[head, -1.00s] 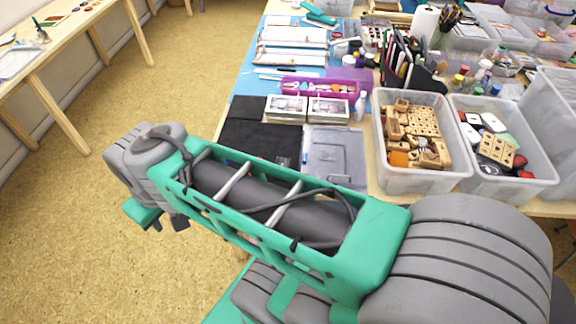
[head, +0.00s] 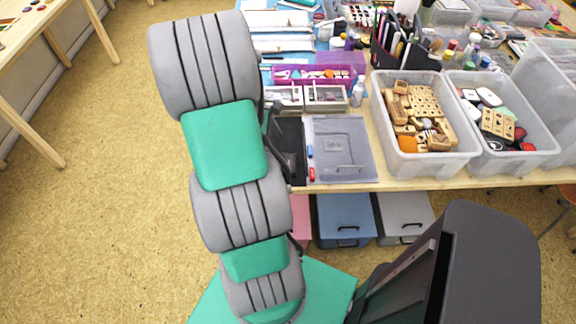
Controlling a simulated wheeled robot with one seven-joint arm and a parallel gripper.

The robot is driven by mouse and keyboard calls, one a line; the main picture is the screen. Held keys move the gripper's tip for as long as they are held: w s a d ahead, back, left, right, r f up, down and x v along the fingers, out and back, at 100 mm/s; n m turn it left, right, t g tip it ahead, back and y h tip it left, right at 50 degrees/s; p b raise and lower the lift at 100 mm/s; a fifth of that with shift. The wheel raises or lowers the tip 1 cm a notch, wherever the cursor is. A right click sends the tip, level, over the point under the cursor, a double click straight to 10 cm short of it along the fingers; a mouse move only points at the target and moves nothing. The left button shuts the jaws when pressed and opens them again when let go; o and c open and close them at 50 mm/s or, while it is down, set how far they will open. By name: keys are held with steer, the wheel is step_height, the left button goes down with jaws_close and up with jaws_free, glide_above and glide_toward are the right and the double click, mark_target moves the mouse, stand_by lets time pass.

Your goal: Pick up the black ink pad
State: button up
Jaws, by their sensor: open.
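In the head view, the right clear bin (head: 535,160) on the table holds small pads and stamps in black, white and red. A flat black sheet or case (head: 291,140) lies on the table, partly hidden behind my arm. My gripper is not visible; my arm rises through the left centre of the view and hides part of the table's left side.
A left clear bin (head: 428,165) holds wooden stamps. A grey translucent case (head: 345,160) with red and blue small items lies left of it. A purple tray (head: 350,79) and a black pen holder (head: 402,55) stand behind. Open floor (head: 95,240) lies left.

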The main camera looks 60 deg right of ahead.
mark_target(288, 163)
steer(key=x, duration=0.8)
steer(key=shift+s+d+r, duration=0.1)
steer(key=shift+s, duration=0.1)
steer(key=c, duration=1.5)
steer(key=shift+r, duration=0.15)
